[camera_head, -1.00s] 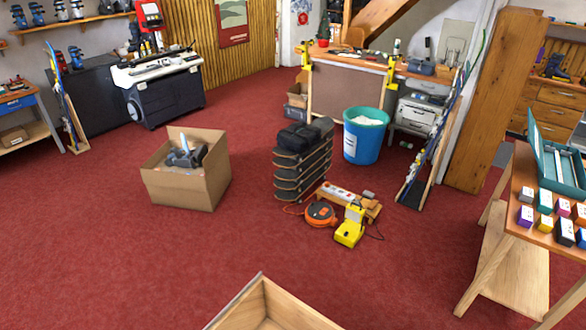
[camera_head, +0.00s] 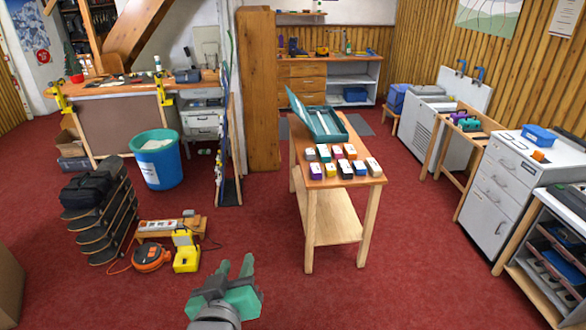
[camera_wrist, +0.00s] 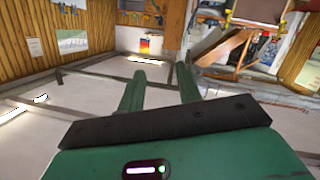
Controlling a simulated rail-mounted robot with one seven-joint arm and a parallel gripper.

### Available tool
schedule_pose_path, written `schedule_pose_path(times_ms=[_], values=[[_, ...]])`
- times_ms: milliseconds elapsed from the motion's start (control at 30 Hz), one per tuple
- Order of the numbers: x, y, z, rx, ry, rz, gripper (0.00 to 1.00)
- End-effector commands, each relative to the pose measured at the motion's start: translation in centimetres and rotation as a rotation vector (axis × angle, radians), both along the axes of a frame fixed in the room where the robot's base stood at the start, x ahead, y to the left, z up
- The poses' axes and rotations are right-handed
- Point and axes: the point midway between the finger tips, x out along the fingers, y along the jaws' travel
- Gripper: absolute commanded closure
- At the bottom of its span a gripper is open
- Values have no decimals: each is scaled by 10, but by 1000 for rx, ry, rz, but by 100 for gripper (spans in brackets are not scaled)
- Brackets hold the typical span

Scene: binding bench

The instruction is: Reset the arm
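My gripper (camera_head: 235,264) is green with a grey wrist and shows at the bottom centre of the head view, over the red carpet. Its two fingers point up and away from the camera. In the wrist view the two green fingers (camera_wrist: 160,72) stand apart with a clear gap between them. The gripper is open and nothing is between the fingers.
A wooden table (camera_head: 334,185) with small boxes and a teal case (camera_head: 318,122) stands right of my gripper. A yellow device (camera_head: 186,258), an orange reel (camera_head: 151,258) and stacked skateboards (camera_head: 98,222) are left. A blue bin (camera_head: 160,168) stands behind them. Carpet between is free.

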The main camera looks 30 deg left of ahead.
Motion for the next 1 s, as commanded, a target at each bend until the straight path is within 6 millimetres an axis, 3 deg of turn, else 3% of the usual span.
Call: schedule_pose_path(times_ms=[33, 100, 233, 400, 500, 600, 700, 900, 1000], values=[[13, -30, 37, 65, -52, -56, 66], [24, -71, 86, 155, -128, -124, 66], [23, -152, 172, 311, -285, -236, 66], [-12, -248, 266, 473, -504, -345, 66], [-37, -284, 301, 530, -602, -379, 66], [-54, -303, 319, 562, -661, -395, 66], [-61, -309, 325, 573, -682, -399, 66], [-61, -309, 324, 573, -681, -399, 66], [-60, -309, 312, 573, -681, -400, 66]])
